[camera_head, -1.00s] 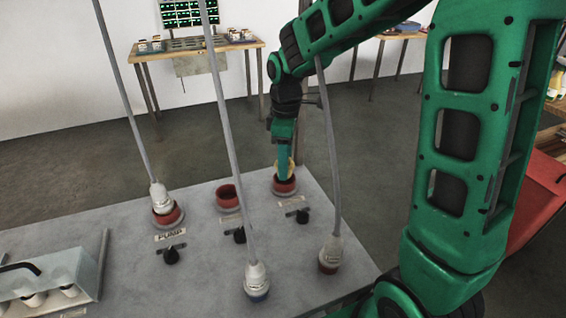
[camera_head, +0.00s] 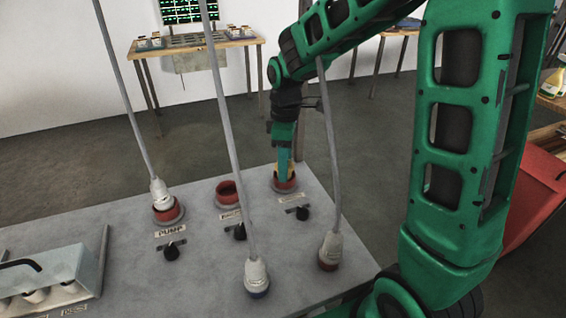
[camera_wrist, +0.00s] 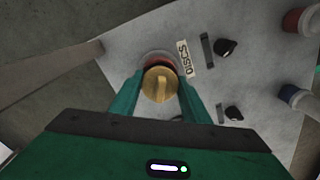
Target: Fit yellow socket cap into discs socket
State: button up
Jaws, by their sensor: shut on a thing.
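The yellow socket cap (camera_wrist: 159,85) is round with a raised bar across its face. My gripper (camera_wrist: 166,97) is shut on it, one finger on each side. In the wrist view the cap covers most of the red discs socket (camera_wrist: 155,60), beside the label reading DISCS. In the head view the discs socket (camera_head: 285,184) is at the far right of the panel, and my gripper (camera_head: 285,175) points down at it. A little of the cap shows at the socket's mouth. I cannot tell how deep the cap sits.
An empty red socket (camera_head: 227,192) is left of it. White plugs with cables stand in the PUMP socket (camera_head: 166,213) and in two front sockets (camera_head: 257,291), (camera_head: 328,264). One cable (camera_head: 328,150) rises close beside my arm. Black knobs (camera_head: 240,232) sit in front of the back sockets.

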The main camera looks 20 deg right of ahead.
jog(key=o, duration=1.1)
jog(key=r, duration=1)
jog(key=shift+w+d+r, duration=0.1)
jog(key=shift+w+r, duration=0.1)
jog(key=shift+r, duration=0.15)
